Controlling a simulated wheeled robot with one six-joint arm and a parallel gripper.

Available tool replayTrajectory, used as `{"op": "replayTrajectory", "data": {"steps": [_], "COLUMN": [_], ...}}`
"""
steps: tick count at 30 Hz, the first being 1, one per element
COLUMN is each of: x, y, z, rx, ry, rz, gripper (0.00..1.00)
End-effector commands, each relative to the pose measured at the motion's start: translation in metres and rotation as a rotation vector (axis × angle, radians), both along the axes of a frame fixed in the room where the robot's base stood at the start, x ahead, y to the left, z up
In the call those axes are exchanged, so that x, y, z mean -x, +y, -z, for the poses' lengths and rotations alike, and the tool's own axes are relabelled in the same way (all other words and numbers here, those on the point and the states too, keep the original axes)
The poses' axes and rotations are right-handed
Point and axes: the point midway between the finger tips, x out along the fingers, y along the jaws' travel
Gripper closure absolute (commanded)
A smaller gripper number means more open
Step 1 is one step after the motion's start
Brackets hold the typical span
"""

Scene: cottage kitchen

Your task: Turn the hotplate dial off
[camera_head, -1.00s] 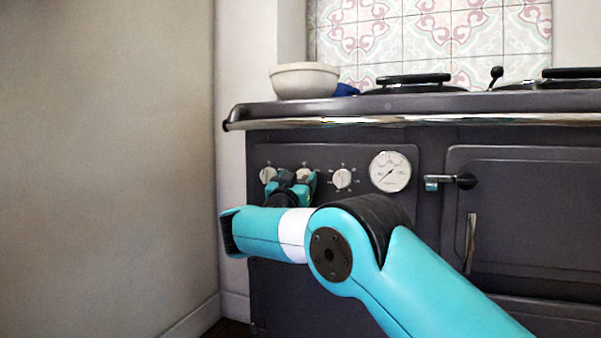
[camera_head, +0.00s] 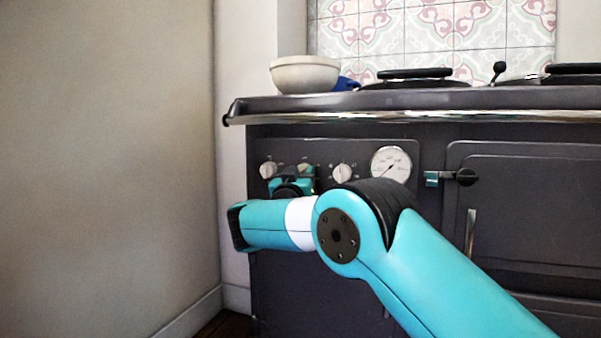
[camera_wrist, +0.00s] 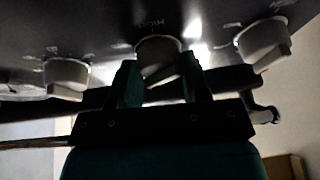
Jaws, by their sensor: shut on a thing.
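Three pale round dials sit in a row on the dark range front. The middle dial (camera_head: 304,168) is mostly hidden behind my gripper (camera_head: 291,182) in the head view. In the wrist view the middle dial (camera_wrist: 156,48) sits between the two fingers of my gripper (camera_wrist: 160,78), which is shut on it. Lettering by this dial shows upside down, perhaps "HIGH". The left dial (camera_head: 267,170) and the right dial (camera_head: 342,173) are free. I cannot tell the middle dial's exact setting.
A round gauge (camera_head: 391,164) and a door latch (camera_head: 452,178) are right of the dials. A chrome rail (camera_head: 420,118) runs above. A pale bowl (camera_head: 304,74) and lidded hotplates (camera_head: 415,78) are on top. A plain wall (camera_head: 110,150) stands to the left.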

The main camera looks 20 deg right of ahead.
Motion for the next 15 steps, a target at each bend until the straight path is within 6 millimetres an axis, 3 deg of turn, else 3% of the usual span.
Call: {"op": "replayTrajectory", "data": {"steps": [15], "x": [0.0015], "y": [-0.0001], "z": [-0.0099], "rx": [0.374], "ry": [0.273], "rz": [-0.003], "gripper": [0.81]}}
